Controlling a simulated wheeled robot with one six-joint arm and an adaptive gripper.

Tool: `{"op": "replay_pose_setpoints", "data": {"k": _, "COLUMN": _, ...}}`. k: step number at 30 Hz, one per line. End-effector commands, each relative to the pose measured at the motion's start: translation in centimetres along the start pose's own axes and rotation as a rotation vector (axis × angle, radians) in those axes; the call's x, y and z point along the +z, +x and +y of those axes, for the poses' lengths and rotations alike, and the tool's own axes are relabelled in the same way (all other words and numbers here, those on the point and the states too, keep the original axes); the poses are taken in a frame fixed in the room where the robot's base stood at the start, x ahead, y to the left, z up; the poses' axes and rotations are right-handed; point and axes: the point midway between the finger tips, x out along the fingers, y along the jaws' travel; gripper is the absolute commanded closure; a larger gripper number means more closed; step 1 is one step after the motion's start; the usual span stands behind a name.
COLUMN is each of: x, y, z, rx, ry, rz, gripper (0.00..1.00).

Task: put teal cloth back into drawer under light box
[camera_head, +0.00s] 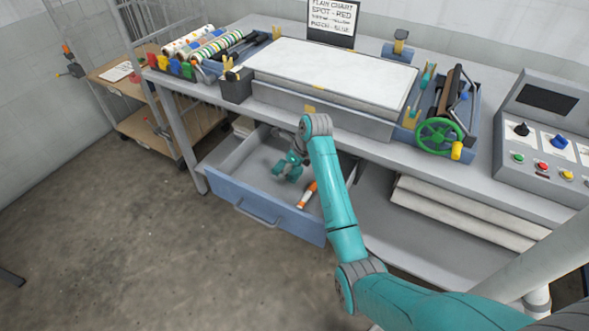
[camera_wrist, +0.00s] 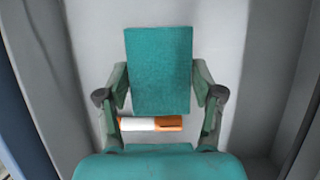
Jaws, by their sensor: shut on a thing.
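The drawer (camera_head: 250,203) under the light box (camera_head: 330,75) is pulled open, with a grey inside and a blue front. My gripper (camera_head: 290,170) is low inside the drawer, pointing down. In the wrist view my gripper (camera_wrist: 160,92) is shut on the teal cloth (camera_wrist: 160,65), a flat folded rectangle between both fingers. The pale drawer floor shows behind it; whether the cloth touches the floor I cannot tell. In the head view the cloth is hard to tell apart from my teal gripper parts.
An orange and white tool (camera_head: 307,194) lies in the drawer to the right of my gripper; it also shows in the wrist view (camera_wrist: 150,124). The drawer walls are close around. The bench edge overhangs behind.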

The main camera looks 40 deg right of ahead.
Motion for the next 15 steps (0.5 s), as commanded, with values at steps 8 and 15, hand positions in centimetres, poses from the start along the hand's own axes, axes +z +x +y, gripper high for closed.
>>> {"op": "replay_pose_setpoints", "data": {"k": 8, "x": -1.2, "y": 2.9, "z": -0.1, "rx": -0.001, "ry": 0.000, "rz": -0.001, "gripper": 0.66}}
{"op": "replay_pose_setpoints", "data": {"k": 15, "x": -1.2, "y": 2.9, "z": -3.1, "rx": 0.000, "ry": 0.002, "rz": -0.001, "gripper": 0.66}}
